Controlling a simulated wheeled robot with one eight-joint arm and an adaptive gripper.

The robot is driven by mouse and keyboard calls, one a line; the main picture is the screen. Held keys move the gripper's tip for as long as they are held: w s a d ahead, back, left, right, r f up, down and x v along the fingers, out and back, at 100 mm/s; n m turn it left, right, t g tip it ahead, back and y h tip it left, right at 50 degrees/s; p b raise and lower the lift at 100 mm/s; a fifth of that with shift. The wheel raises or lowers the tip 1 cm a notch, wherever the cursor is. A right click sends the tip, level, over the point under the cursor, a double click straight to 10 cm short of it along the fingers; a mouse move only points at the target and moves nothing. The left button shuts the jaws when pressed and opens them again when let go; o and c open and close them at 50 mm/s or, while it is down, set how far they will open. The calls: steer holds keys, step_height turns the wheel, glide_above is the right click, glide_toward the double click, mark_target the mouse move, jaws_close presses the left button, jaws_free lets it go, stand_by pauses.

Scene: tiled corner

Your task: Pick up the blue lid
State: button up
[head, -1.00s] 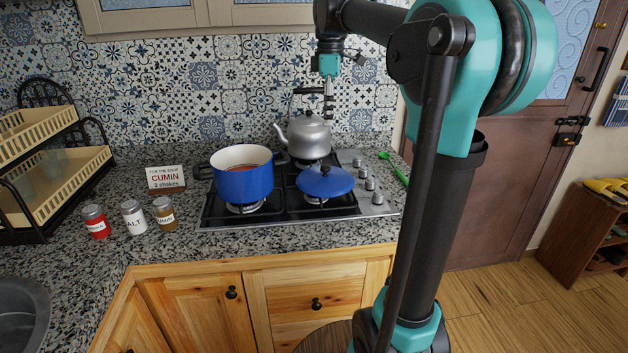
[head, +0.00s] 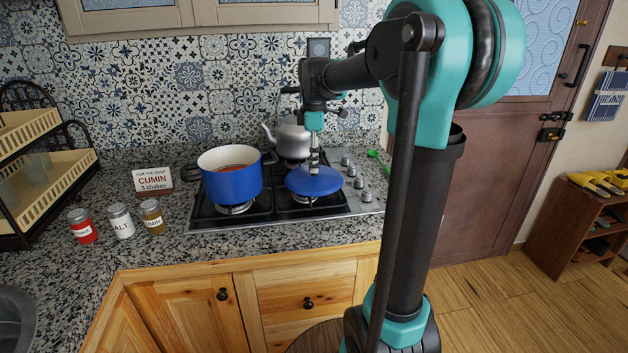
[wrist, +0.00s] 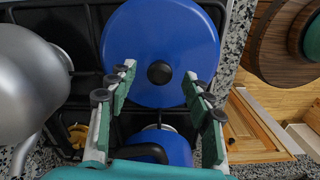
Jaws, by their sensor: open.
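The blue lid (head: 313,181) lies on the front right burner of the stove. In the wrist view the blue lid (wrist: 160,30) shows its dark round knob in the middle. My gripper (head: 314,168) is above the lid, pointing down. In the wrist view my gripper (wrist: 160,84) is open, its fingers apart on either side, with the knob showing between and just beyond their tips. Nothing is held. In the head view the gripper hides the knob, and I cannot tell the exact height above the lid.
A blue pot (head: 231,183) with reddish contents stands left of the lid. A grey kettle (head: 290,137) stands behind it. Spice jars (head: 120,221) and a cumin sign (head: 153,181) are on the granite counter at left. A green utensil (head: 378,158) lies right of the stove.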

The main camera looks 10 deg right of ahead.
steer(key=shift+f, duration=1.25)
jaws_close()
